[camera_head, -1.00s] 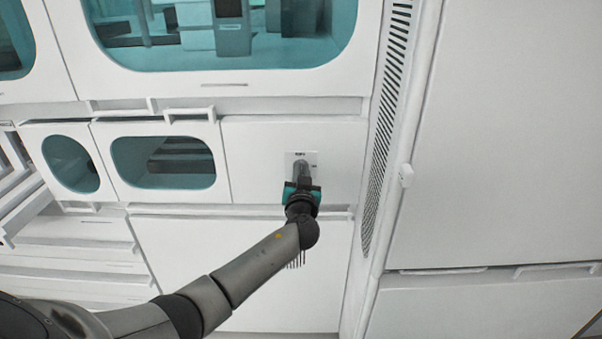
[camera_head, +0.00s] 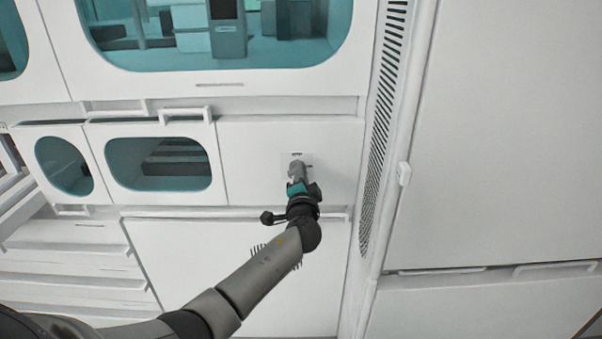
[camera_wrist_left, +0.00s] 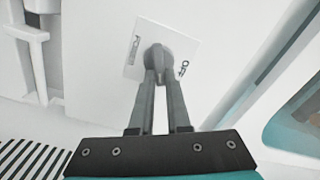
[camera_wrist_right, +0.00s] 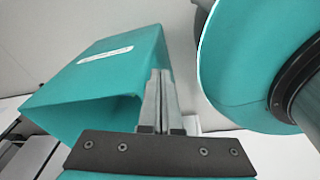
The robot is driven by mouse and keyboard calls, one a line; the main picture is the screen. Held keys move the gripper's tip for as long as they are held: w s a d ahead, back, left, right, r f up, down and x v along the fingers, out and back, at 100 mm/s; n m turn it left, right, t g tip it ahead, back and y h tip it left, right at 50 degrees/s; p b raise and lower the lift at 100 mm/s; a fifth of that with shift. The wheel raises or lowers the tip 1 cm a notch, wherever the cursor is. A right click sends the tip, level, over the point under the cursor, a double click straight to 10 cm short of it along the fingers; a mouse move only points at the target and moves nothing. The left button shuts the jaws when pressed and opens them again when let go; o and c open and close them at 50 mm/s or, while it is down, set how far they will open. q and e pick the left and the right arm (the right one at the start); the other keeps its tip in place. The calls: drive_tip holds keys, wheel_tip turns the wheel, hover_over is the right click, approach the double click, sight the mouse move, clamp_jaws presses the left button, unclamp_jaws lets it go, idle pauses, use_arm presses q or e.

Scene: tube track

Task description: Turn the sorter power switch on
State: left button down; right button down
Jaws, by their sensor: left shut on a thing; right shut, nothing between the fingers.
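The power switch is a grey rotary knob (camera_wrist_left: 172,62) on a white plate (camera_wrist_left: 137,42) lettered POWER and OFF in the left wrist view. The plate (camera_head: 290,156) also shows on the white cabinet panel in the head view, partly hidden by my gripper. My left gripper (camera_head: 297,172) reaches up to it, and its fingers (camera_wrist_left: 160,75) are closed on the knob. The plate looks turned relative to the fingers. I cannot tell the exact switch position. My right gripper (camera_wrist_right: 159,90) is shut and empty; it is not in the head view.
Cabinet doors with teal windows (camera_head: 165,163) are left of the switch, and a larger window (camera_head: 210,45) is above. A slotted vent strip (camera_head: 381,120) runs down its right side. A rail (camera_head: 180,211) lies just below. A blank white panel (camera_head: 520,130) fills the right.

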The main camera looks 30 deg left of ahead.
use_arm(q)
drive_tip(key=shift+f+m+p, duration=0.2)
drive_tip(key=shift+m, duration=1.1)
drive_tip(key=shift+f+m+p, duration=0.15)
drive_tip(key=shift+m, duration=1.15)
use_arm(e)
drive_tip(key=shift+s+a+r, duration=0.3)
drive_tip(key=shift+s+a, duration=0.35)
use_arm(q)
drive_tip(key=c, duration=0.9)
unclamp_jaws()
use_arm(e)
drive_tip(key=shift+w+d, duration=0.15)
drive_tip(key=shift+d, duration=0.05)
use_arm(q)
drive_tip(key=shift+d, duration=0.1)
use_arm(e)
drive_tip(key=shift+d, duration=0.1)
